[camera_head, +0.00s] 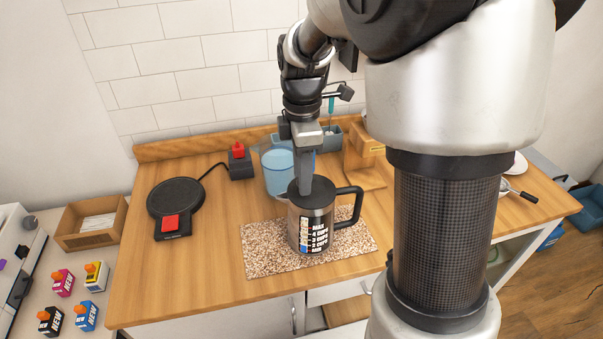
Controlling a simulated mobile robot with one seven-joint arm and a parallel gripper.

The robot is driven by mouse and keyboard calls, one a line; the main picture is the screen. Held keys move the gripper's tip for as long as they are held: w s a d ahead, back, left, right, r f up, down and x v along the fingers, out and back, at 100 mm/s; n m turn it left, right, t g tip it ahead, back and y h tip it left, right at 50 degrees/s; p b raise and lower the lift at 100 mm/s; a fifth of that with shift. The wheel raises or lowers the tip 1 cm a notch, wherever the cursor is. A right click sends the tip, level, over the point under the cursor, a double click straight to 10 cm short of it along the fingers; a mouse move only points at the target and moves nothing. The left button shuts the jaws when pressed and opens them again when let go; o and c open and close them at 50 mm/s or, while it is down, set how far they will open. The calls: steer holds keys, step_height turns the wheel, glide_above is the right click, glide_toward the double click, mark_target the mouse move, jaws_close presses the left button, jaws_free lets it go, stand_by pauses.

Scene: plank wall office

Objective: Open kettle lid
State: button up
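The kettle (296,231) stands upright on a speckled mat (268,262) on the wooden counter. It has a dark body with level markings and a black handle (352,209) on its right side. Its black lid (322,194) looks closed. My gripper (305,188) points down from above, with its fingertips at the lid's top, left of the handle. The fingers overlap in this view, so I cannot tell whether they are open or shut, or whether they touch the lid.
A black round kettle base (176,198) with a red switch lies on the left of the counter (200,275). A clear blue-tinted pitcher (277,178) stands right behind the kettle. A wooden stand (362,165) is behind to the right. The counter's front left is clear.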

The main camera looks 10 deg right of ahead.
steer(key=shift+f, duration=0.2)
jaws_close()
steer(key=shift+r, duration=0.1)
